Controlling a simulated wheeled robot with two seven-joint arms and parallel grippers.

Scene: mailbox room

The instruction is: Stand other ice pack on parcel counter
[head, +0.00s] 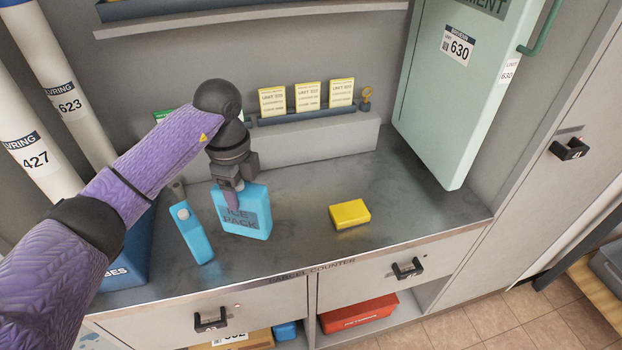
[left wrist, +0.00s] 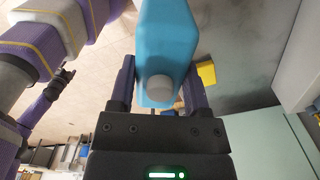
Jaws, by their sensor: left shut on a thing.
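My left gripper (head: 230,190) is shut on a blue ice pack (head: 248,222) with dark "ICE PACK" lettering, holding it upright at or just over the parcel counter (head: 300,232); I cannot tell whether its base touches. In the left wrist view the held ice pack (left wrist: 168,45) is between the two fingers (left wrist: 158,85), its grey cap facing the camera. My right gripper is not in the head view.
A yellow block (head: 350,213) lies on the counter to the right. A ledge with several yellow cards (head: 308,96) runs along the back. A pale green cabinet (head: 450,100) stands at right, a blue bin (head: 128,250) at left. Counter between yellow block and cabinet is clear.

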